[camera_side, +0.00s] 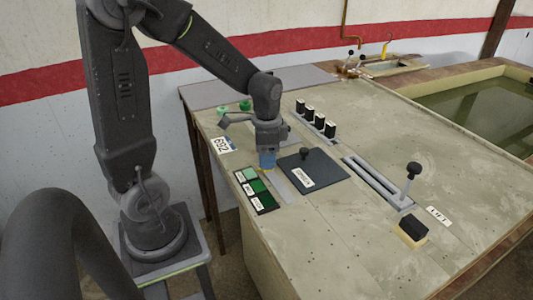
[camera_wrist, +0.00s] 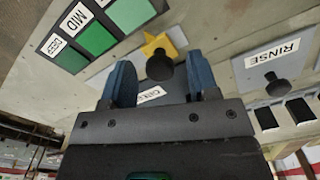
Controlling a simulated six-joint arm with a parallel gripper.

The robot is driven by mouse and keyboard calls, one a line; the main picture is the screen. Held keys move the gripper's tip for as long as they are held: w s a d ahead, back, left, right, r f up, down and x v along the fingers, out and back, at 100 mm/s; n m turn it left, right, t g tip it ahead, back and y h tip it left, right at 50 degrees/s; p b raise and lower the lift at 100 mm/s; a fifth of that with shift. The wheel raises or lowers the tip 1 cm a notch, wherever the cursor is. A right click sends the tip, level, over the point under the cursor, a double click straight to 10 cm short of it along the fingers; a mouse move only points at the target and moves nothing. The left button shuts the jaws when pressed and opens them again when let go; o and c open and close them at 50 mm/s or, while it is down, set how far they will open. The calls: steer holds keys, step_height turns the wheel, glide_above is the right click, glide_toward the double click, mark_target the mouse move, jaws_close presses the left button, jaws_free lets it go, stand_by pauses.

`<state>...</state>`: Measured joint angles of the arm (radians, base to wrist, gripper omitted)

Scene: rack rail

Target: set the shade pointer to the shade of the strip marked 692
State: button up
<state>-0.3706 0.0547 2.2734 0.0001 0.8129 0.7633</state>
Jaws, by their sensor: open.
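In the side view my gripper (camera_side: 267,162) points down just behind the shade card, over the grey rail (camera_side: 278,185). In the wrist view its blue fingers (camera_wrist: 163,82) are apart, with nothing clamped. The shade pointer, a yellow piece (camera_wrist: 160,43) with a black knob (camera_wrist: 160,66), shows beyond and between the fingertips; contact cannot be told. The shade card (camera_side: 257,188) has three green patches, from light to dark; its MID patch (camera_wrist: 97,38) shows in the wrist view. The tag marked 692 (camera_side: 221,145) lies left of my gripper. The strip's own colour is not clear.
A slotted lever (camera_side: 410,180) and a black block (camera_side: 412,230) are farther right. Green pieces (camera_side: 222,110) lie behind my gripper.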

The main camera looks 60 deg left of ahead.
mark_target(276, 180)
jaws_close()
stand_by(0.5)
steer(key=d, duration=0.5)
jaws_free()
stand_by(0.4)
step_height(276, 180, up, 14)
stand_by(0.4)
